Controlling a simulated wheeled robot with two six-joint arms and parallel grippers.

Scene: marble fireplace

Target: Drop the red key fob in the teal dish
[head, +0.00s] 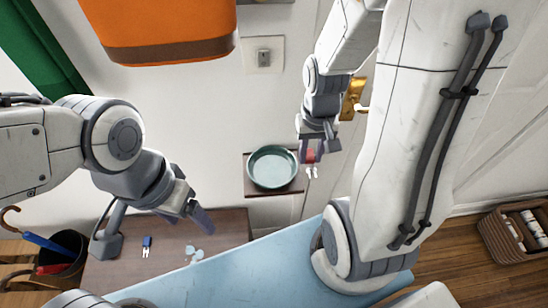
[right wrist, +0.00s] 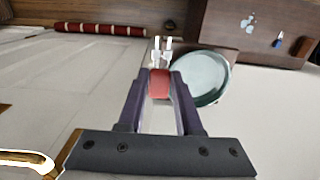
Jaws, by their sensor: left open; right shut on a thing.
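The teal dish (head: 272,167) is round and shallow and sits on a small brown wall shelf (head: 250,187). It also shows in the right wrist view (right wrist: 203,76), just right of the fingertips. My right gripper (head: 314,155) is shut on the red key fob (right wrist: 160,84), whose pale keys (right wrist: 158,54) stick out beyond the fingertips. In the head view the fob (head: 311,155) is beside the dish's right edge, apart from it in the picture. My left gripper (head: 200,212) is open and empty above the brown cabinet.
A blue key fob (head: 147,242) with keys and some pale blue pieces (head: 193,253) lie on the brown cabinet top (head: 215,273). A wall switch (head: 264,58) is above the shelf. A brass door handle (head: 352,98) is at its right. A wicker basket (head: 510,237) stands far right.

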